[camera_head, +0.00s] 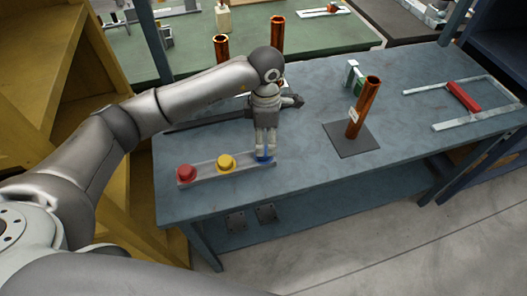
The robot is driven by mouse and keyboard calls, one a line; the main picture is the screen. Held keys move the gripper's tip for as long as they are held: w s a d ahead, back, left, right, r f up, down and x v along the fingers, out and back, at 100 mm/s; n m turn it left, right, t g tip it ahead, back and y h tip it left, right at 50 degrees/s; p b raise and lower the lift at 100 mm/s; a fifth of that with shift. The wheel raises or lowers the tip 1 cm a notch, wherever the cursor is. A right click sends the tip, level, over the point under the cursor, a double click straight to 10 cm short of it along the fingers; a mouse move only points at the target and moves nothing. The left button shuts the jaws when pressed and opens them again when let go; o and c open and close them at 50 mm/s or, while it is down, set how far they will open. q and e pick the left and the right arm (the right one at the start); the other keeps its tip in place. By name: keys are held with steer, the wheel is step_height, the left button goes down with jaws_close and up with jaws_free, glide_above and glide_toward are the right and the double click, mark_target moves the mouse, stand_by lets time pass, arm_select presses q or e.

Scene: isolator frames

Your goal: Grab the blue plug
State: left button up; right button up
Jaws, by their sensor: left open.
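The blue plug (263,158) sits at the right end of a grey bar-shaped holder (205,172) near the front left of the blue-grey table. A yellow plug (226,162) and a red plug (186,173) stand on the same holder to its left. My left gripper (265,151) points down right over the blue plug, its fingers open. The fingers partly hide the plug, and I cannot tell whether they touch it. My right gripper does not show.
A copper cylinder (364,108) stands on a dark square plate (341,142) right of my gripper. A metal frame with a red handle (463,97) lies at the table's right. More copper cylinders (277,35) stand behind my arm. The table's front middle (310,172) is clear.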

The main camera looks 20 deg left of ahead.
mark_target(265, 151)
arm_select(q)
step_height(265, 151, down, 4)
steer(key=shift+s+f+p, duration=0.1)
steer(key=shift+s+p, duration=0.05)
steer(key=shift+p, duration=0.9)
steer(key=shift+f, duration=0.2)
steer(key=shift+c, duration=0.5)
steer(key=c, duration=0.8)
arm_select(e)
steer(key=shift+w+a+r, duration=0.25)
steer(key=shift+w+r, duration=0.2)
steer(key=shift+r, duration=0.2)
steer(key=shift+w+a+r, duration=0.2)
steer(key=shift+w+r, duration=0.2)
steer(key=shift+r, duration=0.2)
